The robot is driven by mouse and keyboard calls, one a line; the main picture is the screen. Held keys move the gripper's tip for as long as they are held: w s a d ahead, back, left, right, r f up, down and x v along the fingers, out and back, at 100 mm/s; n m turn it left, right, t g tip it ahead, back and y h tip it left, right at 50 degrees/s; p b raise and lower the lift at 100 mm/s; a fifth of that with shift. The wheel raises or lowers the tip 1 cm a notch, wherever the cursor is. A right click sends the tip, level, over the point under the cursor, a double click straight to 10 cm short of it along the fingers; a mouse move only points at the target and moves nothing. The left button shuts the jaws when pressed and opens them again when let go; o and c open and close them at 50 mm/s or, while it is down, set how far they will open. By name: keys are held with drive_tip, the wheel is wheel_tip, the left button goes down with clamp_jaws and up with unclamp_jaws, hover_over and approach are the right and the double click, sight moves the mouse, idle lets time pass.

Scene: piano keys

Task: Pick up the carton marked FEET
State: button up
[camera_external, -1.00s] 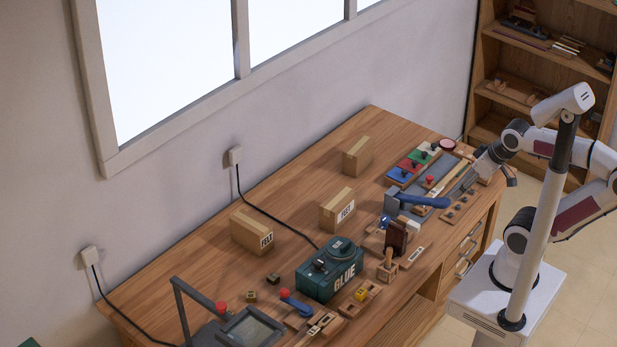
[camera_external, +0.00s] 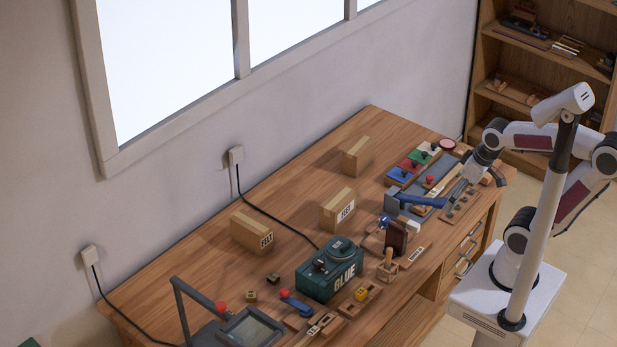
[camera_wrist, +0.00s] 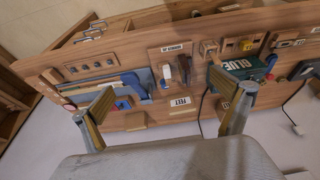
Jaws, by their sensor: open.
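The carton whose label seems to read FEET (camera_external: 337,212) stands mid-table, behind the blue-handled tool. A similar carton marked FELT (camera_external: 251,234) stands to its left, and a third carton (camera_external: 356,157) with no readable label stands farther back. My gripper (camera_external: 463,185) is over the right end of the table, above the tool trays and apart from the cartons. In the wrist view my gripper (camera_wrist: 174,98) shows two spread fingers with nothing held. A labelled carton (camera_wrist: 181,112) appears between them, at a distance; its small lettering is hard to read there.
A green GLUE box (camera_external: 330,270) stands in front of the cartons. The blue-handled tool (camera_external: 420,200), a dark brown block (camera_external: 397,237) and coloured trays (camera_external: 412,163) crowd the front and right. A black cable (camera_external: 265,209) runs between two cartons.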

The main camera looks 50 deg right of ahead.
sight(346, 204)
drive_tip(key=shift+n, duration=0.3)
drive_tip(key=w+a+f, duration=0.1)
drive_tip(key=w+f, duration=0.5)
drive_tip(key=w, duration=0.1)
drive_tip(key=w+a+f, duration=0.2)
drive_tip(key=w+f, duration=0.4)
drive_tip(key=w, duration=0.1)
drive_tip(key=w+a+f, duration=0.2)
drive_tip(key=w+f, duration=0.4)
drive_tip(key=w, duration=0.1)
drive_tip(key=shift+w+a+f, duration=0.1)
drive_tip(key=shift+w+f, duration=0.05)
drive_tip(key=shift+f, duration=0.25)
drive_tip(key=w, duration=0.1)
drive_tip(key=w+f+t, duration=0.1)
drive_tip(key=w, duration=0.1)
drive_tip(key=w+t, duration=0.1)
drive_tip(key=w, duration=0.1)
drive_tip(key=shift+w+a+f+y, duration=0.2)
drive_tip(key=shift+f+y, duration=0.05)
drive_tip(key=shift+y, duration=0.05)
drive_tip(key=w+r+t, duration=0.1)
drive_tip(key=w, duration=0.1)
drive_tip(key=w+r+t, duration=0.1)
drive_tip(key=w, duration=0.1)
drive_tip(key=w+r+t, duration=0.1)
drive_tip(key=w, duration=0.1)
drive_tip(key=shift+r, duration=0.35)
drive_tip(key=shift+w+r, duration=0.35)
drive_tip(key=shift+r, duration=0.05)
